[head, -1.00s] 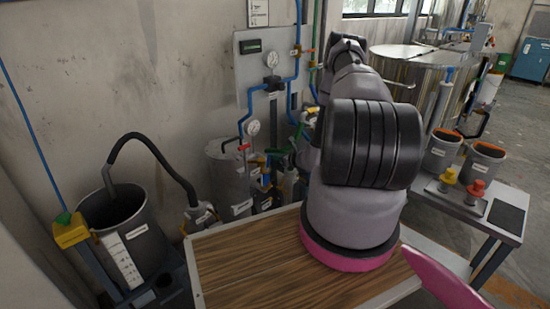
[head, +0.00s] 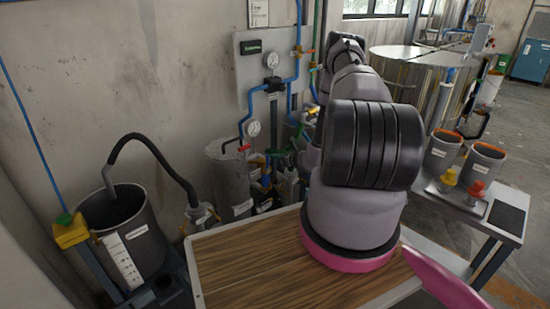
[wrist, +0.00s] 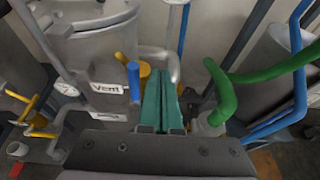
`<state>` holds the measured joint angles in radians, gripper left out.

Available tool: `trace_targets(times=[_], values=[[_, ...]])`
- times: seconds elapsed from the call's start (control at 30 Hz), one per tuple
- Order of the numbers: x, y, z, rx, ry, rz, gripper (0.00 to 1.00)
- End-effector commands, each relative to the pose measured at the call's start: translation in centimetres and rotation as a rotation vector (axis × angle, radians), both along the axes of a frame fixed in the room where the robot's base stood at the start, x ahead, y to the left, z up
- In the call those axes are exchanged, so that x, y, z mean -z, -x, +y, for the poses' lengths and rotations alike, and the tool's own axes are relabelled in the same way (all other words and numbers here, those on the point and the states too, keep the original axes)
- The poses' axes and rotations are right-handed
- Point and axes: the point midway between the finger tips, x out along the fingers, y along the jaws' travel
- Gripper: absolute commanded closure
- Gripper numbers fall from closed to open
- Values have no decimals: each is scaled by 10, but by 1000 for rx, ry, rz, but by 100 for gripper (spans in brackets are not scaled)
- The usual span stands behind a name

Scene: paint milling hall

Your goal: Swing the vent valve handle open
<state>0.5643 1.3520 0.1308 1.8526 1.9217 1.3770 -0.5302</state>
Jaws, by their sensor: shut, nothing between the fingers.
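In the wrist view, a white "Vent" label (wrist: 106,88) sits on the front of a grey metal fitting. Just right of it stands a short blue grip (wrist: 133,82), with yellow parts beside and behind it; this looks like the vent valve handle. My gripper (wrist: 163,100) has teal fingers pressed together and empty, just right of the blue grip. Whether the fingers touch the grip cannot be told. In the head view my arm hides most of this spot, and I cannot make out the handle there.
A grey vessel (wrist: 92,35) stands behind the label. Green hose (wrist: 222,90) and blue pipe (wrist: 298,70) crowd the right side. In the head view, a wooden-topped table (head: 250,265) lies in front, bare.

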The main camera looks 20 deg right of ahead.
Motion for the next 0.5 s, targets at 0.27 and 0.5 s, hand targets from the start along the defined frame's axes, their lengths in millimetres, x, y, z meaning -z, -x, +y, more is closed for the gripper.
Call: trace_targets(times=[0.27,0.5], values=[[0,29,-11,3,-1,1,100],[0,56,-21,3,-1,1,100]])
